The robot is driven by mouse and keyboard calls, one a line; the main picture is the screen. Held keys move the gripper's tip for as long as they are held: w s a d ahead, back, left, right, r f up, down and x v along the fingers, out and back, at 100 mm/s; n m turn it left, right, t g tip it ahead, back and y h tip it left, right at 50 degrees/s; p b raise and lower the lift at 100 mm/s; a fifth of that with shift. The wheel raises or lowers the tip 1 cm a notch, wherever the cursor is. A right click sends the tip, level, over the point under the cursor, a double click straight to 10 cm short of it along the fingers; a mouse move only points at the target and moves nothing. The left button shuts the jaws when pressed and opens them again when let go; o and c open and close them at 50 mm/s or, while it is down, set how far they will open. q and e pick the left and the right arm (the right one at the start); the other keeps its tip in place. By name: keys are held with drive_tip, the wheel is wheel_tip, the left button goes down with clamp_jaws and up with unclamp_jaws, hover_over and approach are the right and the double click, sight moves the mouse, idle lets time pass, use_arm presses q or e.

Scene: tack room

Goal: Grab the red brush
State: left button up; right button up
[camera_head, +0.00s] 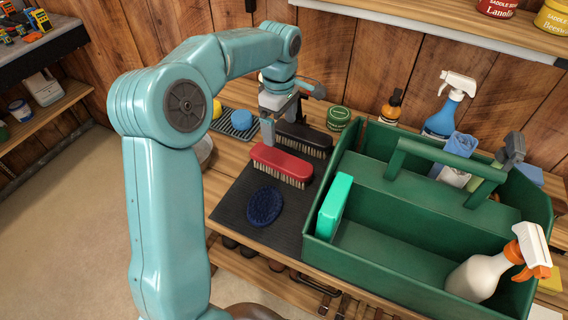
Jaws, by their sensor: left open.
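The red brush (281,162) lies on a dark ribbed mat (233,205), bristles down, its long side running from upper left to lower right. My left gripper (281,122) is open and empty, pointing down just behind and above the red brush. One finger shows close to the brush's far left end; I cannot tell whether it touches. A black brush (305,137) lies just behind the red one, partly hidden by the gripper. My right gripper is not in view.
A dark blue oval brush (265,206) lies on the mat in front. A green tote (381,246) with a teal sponge (334,205) and a white spray bottle (480,276) stands close on the right. A green tin (339,117) stands behind.

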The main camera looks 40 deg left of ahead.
use_arm(q)
hover_over(281, 158)
wheel_tip(281, 158, down, 5)
drive_tip(key=shift+f, duration=0.15)
drive_tip(key=shift+a+f, duration=0.1)
drive_tip(key=shift+f, duration=0.2)
drive_tip(key=f, duration=0.3)
drive_tip(key=shift+s+d+f+p, duration=0.15)
drive_tip(key=shift+d+f+p, duration=0.1)
drive_tip(key=shift+f+p, duration=0.15)
drive_tip(key=shift+f, duration=0.35)
drive_tip(key=shift+a+f, duration=0.1)
drive_tip(key=shift+f, duration=0.1)
drive_tip(key=shift+r, duration=0.1)
drive_tip(key=c, duration=1.3)
drive_tip(key=shift+o, duration=0.2)
